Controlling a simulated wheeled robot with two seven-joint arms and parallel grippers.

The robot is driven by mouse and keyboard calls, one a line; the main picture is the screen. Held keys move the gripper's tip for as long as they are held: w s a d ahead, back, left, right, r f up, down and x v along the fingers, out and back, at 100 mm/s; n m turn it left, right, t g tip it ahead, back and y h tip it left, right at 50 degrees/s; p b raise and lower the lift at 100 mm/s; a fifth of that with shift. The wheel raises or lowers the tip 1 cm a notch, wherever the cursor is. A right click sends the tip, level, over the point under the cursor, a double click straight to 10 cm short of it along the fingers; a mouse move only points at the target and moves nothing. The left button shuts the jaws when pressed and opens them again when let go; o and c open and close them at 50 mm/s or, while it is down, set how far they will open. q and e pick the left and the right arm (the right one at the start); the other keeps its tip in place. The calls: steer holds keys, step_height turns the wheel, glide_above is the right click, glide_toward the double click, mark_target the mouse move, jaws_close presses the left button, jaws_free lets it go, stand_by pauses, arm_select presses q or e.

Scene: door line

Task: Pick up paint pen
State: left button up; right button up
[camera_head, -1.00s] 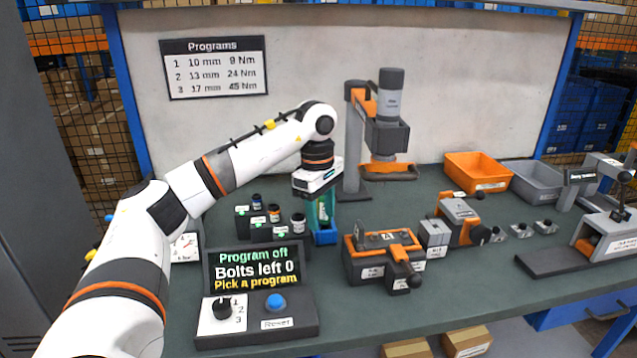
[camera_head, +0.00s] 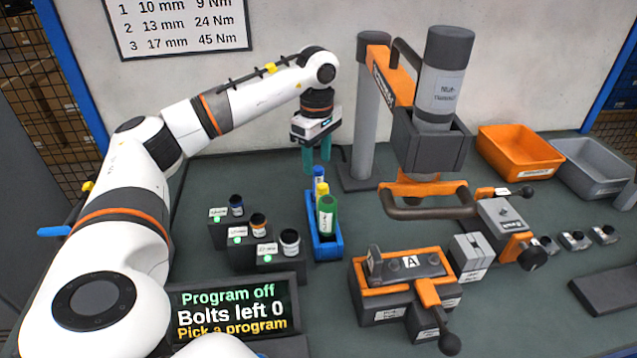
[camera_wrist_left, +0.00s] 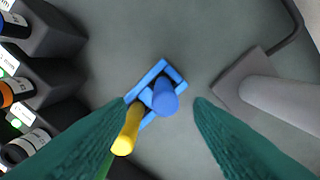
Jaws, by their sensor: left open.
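A narrow blue holder (camera_head: 326,250) stands on the bench with upright pen-like items in it. A blue-capped one (camera_head: 318,172) is at the back, a yellow-topped one (camera_head: 322,188) in the middle and a thicker green one (camera_head: 327,214) in front. I cannot tell which is the paint pen. My left gripper (camera_head: 316,160) is open and empty, pointing down above the holder's back end. In the left wrist view, the blue-topped item (camera_wrist_left: 165,98) lies between its teal fingers. The yellow one (camera_wrist_left: 127,130) is beside the left finger, which partly hides the green one.
Small labelled jars (camera_head: 289,242) on dark stands are left of the holder. A grey post (camera_head: 366,110) carrying a nut-runner (camera_head: 440,85) rises to the right. An orange-and-grey fixture (camera_head: 405,275) is at front right. The control panel (camera_head: 235,308) is in front.

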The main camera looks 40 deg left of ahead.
mark_target(318, 183)
arm_select(q)
steer(key=f, duration=0.8)
steer(key=shift+w, duration=0.25)
steer(key=shift+r, duration=0.1)
jaws_close()
